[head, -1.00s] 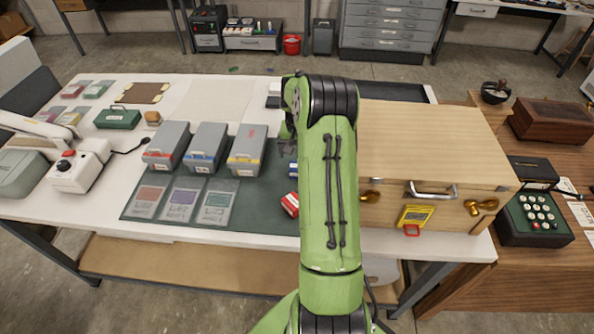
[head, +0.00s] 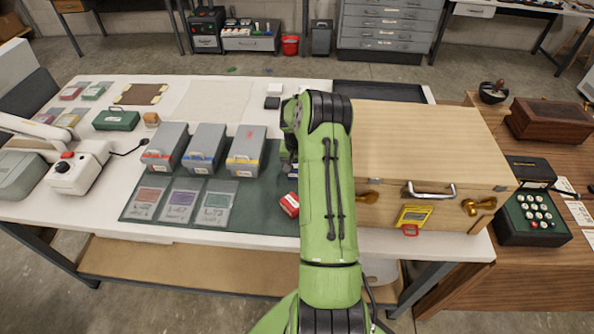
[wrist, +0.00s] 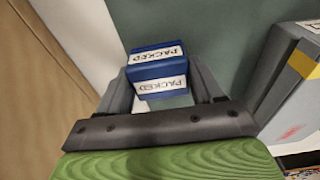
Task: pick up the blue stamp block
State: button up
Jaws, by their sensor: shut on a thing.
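The blue stamp block (wrist: 158,72) has white labels reading PACKED and sits between the fingers of my gripper (wrist: 163,84) in the wrist view. The fingers are shut on it, one on each side. The green mat shows behind it; I cannot tell whether the block touches the mat. In the head view my arm hides the block and most of my gripper.
A red block (head: 290,204) lies on the green mat (head: 262,208) near my arm. Three grey boxes (head: 206,146) with coloured bands stand left of it. A large wooden case (head: 430,145) stands close on the right.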

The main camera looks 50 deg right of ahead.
jog(key=shift+c, duration=0.9)
